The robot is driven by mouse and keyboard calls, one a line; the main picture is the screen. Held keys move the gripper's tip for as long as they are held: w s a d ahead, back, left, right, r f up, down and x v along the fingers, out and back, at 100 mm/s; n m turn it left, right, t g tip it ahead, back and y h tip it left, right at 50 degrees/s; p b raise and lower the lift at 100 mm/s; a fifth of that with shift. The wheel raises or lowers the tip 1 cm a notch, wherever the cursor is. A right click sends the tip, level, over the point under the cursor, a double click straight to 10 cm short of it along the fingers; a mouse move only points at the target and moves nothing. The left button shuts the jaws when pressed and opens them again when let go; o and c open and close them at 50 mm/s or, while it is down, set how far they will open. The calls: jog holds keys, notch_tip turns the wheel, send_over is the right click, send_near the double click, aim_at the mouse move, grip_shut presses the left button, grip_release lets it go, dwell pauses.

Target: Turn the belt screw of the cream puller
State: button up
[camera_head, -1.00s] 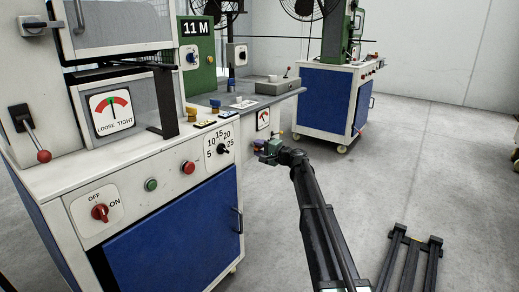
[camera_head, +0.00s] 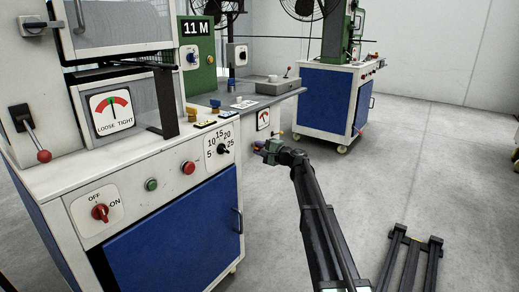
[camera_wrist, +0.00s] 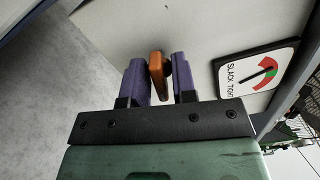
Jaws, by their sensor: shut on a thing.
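The belt screw's orange grip (camera_wrist: 157,70) stands out from a pale panel (camera_wrist: 200,30) in the wrist view. My gripper (camera_wrist: 158,75) is shut on it, with one purple finger on each side. Beside the screw is a gauge plate (camera_wrist: 240,78) marked SLACK and TIGHT, with a dark needle and red and green areas. In the head view my gripper (camera_head: 262,146) is small, just below the small gauge (camera_head: 263,119) on the pale machine's side. The screw is too small or hidden to make out there.
A cream console (camera_head: 160,165) with a red OFF/ON knob, buttons and a LOOSE/TIGHT gauge (camera_head: 111,110) stands at left. Another cream and blue machine (camera_head: 325,98) stands at the back. The grey floor (camera_head: 420,160) at right is largely open.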

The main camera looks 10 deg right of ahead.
jog(key=shift+m, duration=1.5)
jog(key=o, duration=0.6)
jog(key=shift+o, duration=0.2)
jog(key=v, duration=1.1)
